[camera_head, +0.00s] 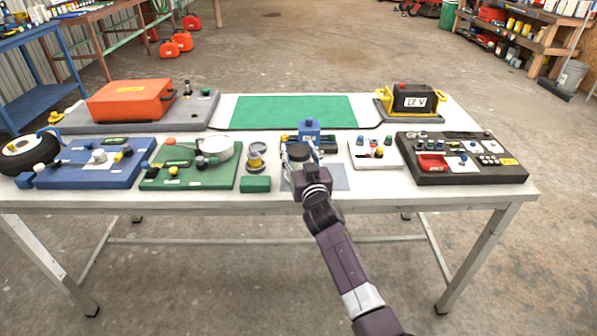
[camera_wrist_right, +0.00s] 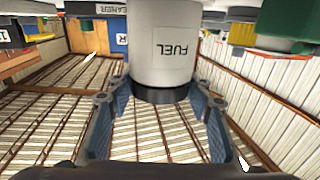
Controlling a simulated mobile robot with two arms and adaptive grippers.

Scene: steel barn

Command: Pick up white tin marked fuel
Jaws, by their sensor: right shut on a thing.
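The white tin marked FUEL (camera_wrist_right: 163,45) fills the upper middle of the right wrist view, where its lettering appears upside down. Its dark cap (camera_head: 299,152) shows in the head view at the front middle of the table. My right gripper (camera_head: 299,158) is shut on the tin, with a blue finger on each side of it in the right wrist view (camera_wrist_right: 160,95). Whether the tin's base touches the table is hidden. My left gripper is not in view.
A blue container (camera_head: 309,128) stands just behind the tin. A green mat (camera_head: 295,110) lies clear at the back of the white table (camera_head: 205,196).

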